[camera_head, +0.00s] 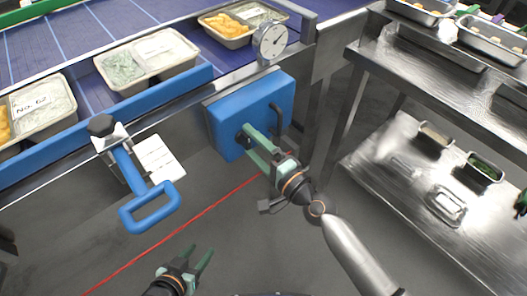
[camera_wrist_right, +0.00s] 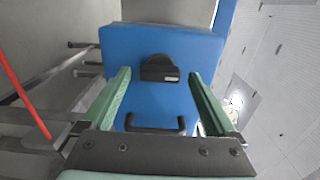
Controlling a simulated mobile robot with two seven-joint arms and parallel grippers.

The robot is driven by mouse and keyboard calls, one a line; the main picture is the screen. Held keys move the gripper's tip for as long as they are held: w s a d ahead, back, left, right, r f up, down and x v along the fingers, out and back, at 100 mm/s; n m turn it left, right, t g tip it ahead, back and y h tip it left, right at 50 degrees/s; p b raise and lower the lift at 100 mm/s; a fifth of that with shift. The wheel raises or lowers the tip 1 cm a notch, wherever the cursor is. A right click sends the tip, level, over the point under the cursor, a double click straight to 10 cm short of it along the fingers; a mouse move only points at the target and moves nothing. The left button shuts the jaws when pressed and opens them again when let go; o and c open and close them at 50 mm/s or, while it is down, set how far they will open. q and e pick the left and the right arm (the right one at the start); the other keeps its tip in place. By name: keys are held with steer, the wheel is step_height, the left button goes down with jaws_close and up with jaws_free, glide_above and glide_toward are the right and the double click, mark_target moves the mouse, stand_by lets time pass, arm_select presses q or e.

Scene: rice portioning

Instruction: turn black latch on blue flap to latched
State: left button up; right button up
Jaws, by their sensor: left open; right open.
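The blue flap (camera_head: 222,112) is on the side of the conveyor frame, and its front fills the middle of the right wrist view (camera_wrist_right: 185,42). The black latch (camera_wrist_right: 159,68) is a rounded knob on the flap, lying crosswise in the wrist view; in the head view the right gripper's fingers largely cover it. A black bar handle (camera_head: 277,118) sits beside it. My right gripper (camera_wrist_right: 158,76) is open, its green fingers on either side of the latch; contact cannot be told. My left gripper (camera_head: 199,250) is open and empty, low and away from the flap.
A round gauge (camera_head: 271,41) stands above the flap. A blue loop handle (camera_head: 150,205) hangs from the conveyor's front at left. Food trays (camera_head: 147,61) stand on the belt. A steel shelf (camera_head: 385,165) is at right. The floor near the left gripper is clear.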

arm_select(q)
steer(key=shift+s+a+f+b, duration=0.15)
steer(key=shift+a+f+b, duration=0.05)
steer(key=shift+f+b, duration=0.55)
arm_select(e)
steer(key=v, duration=1.2)
arm_select(q)
steer(key=shift+r, duration=0.15)
arm_select(e)
steer(key=s+d+f+n+g+h, duration=0.3)
steer(key=s+f+n+h, duration=0.15)
steer(key=f+n, duration=0.35)
steer(key=s+d+f+n+g+h, duration=0.3)
steer(key=s+f+n, duration=0.25)
steer(key=f, duration=0.45)
arm_select(q)
step_height(320, 180, up, 14)
steer(key=a+p, duration=0.2)
steer(key=p, duration=1.6)
steer(key=shift+s+a+r+n+y+p, duration=0.15)
steer(key=shift+s+a+n+y+p, duration=0.15)
steer(key=shift+s+y+p, duration=0.15)
arm_select(e)
step_height(320, 180, up, 14)
steer(key=d, duration=0.3)
steer(key=shift+s+r+t+h, duration=0.2)
steer(key=shift+s+t+h, duration=0.15)
steer(key=shift+s+t, duration=0.1)
